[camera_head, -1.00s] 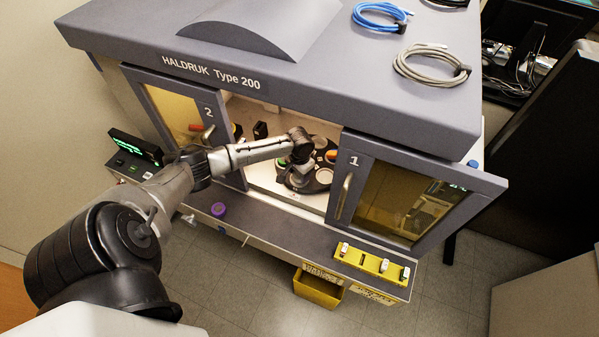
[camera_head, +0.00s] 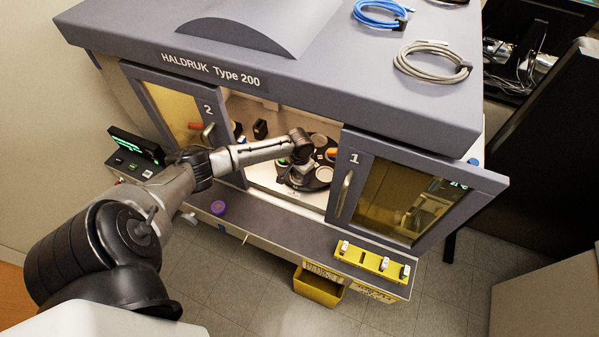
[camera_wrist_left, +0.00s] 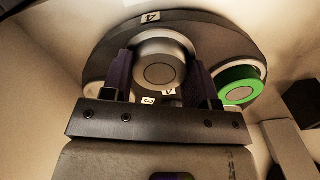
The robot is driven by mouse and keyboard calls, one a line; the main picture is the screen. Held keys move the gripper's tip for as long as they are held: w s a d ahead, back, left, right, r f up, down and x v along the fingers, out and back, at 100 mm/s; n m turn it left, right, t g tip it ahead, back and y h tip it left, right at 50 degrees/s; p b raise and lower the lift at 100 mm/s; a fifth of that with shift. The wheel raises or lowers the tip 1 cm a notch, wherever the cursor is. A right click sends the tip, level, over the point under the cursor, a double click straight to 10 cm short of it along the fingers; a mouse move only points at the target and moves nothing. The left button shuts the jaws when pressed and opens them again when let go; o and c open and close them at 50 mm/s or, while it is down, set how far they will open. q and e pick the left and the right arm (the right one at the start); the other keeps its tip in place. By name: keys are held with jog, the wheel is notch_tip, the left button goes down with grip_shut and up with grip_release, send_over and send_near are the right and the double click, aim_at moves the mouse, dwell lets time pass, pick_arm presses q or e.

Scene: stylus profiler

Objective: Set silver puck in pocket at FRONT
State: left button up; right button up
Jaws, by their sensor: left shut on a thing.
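My left gripper (camera_wrist_left: 160,84) is shut on the silver puck (camera_wrist_left: 158,73), with a dark finger on each side of it. The puck is over or in a round pocket of the dark turntable (camera_wrist_left: 103,48); I cannot tell whether it is fully seated. In the head view my left arm reaches through the opening between the doors to the turntable (camera_head: 322,184), and the wrist hides the puck. Number labels 4 and 3 show around the puck in the wrist view. I cannot make out a FRONT mark.
A green-ringed puck (camera_wrist_left: 238,85) sits on the turntable right of the gripper. Door 2 (camera_head: 178,108) and door 1 (camera_head: 405,195) flank the opening. A purple object (camera_head: 218,208) and a yellow rack (camera_head: 372,262) are on the front ledge. A yellow bin (camera_head: 318,287) is below.

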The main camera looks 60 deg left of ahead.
pick_arm(q)
jog(key=o, duration=1.4)
jog(key=shift+c, duration=0.6)
jog(key=shift+r, duration=0.15)
notch_tip(320, 180, up, 2)
jog(key=p, duration=0.3)
jog(key=shift+r, duration=0.25)
notch_tip(320, 180, up, 4)
jog(key=p, duration=0.5)
jog(key=shift+r, duration=0.2)
jog(key=shift+f, duration=0.1)
